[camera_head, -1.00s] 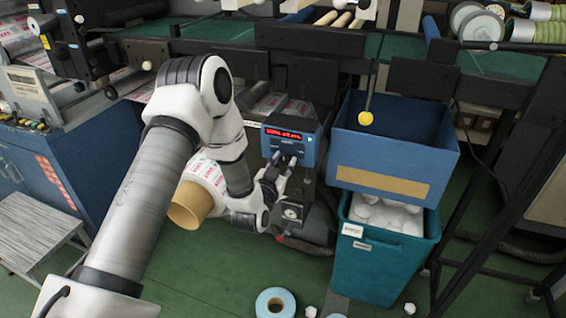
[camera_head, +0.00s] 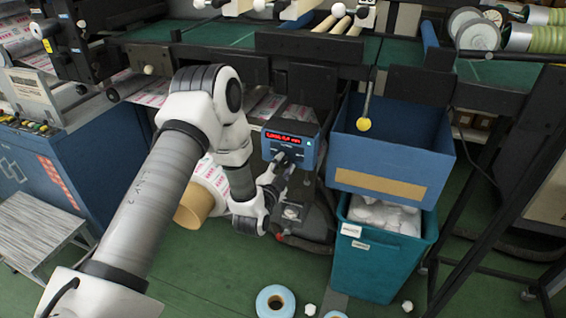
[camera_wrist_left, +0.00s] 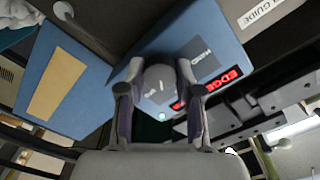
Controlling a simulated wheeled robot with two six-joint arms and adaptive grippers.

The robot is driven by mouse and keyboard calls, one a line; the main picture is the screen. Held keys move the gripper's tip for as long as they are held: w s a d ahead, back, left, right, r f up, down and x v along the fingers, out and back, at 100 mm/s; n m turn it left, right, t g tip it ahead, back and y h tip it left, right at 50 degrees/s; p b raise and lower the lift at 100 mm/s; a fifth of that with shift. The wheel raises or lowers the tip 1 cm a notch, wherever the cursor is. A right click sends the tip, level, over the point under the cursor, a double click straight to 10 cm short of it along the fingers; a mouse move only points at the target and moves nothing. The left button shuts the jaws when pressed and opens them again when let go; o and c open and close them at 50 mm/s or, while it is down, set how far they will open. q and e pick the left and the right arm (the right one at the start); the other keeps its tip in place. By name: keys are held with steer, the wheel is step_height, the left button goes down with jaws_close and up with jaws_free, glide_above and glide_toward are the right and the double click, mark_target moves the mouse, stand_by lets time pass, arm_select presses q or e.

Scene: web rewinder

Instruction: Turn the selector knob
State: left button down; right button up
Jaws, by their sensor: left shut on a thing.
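The blue control box (camera_head: 307,148) with a red lit display (camera_head: 287,138) is on the machine, in the middle of the head view. In the left wrist view its blue face (camera_wrist_left: 205,30) looks tilted, with part of the red display to the right. My left gripper (camera_head: 285,158) is at the lower front of the box. In the left wrist view a rounded grey selector knob (camera_wrist_left: 158,84) sits between the two fingers, which are shut on it. In the head view the fingers hide the knob. My right gripper is not in view.
A blue bin (camera_head: 393,140) with a tan label stands right of the box, above a teal bin (camera_head: 375,262) of white scraps. A printed roll with a tan core (camera_head: 194,206) is behind my left arm. A pale blue roll (camera_head: 275,301) lies on the green floor.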

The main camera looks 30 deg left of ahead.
arm_select(q)
steer(key=shift+m+p, duration=0.4)
steer(key=shift+m, duration=0.7)
steer(key=c, duration=0.8)
jaws_free()
steer(key=shift+o, duration=0.2)
steer(key=v, duration=1.2)
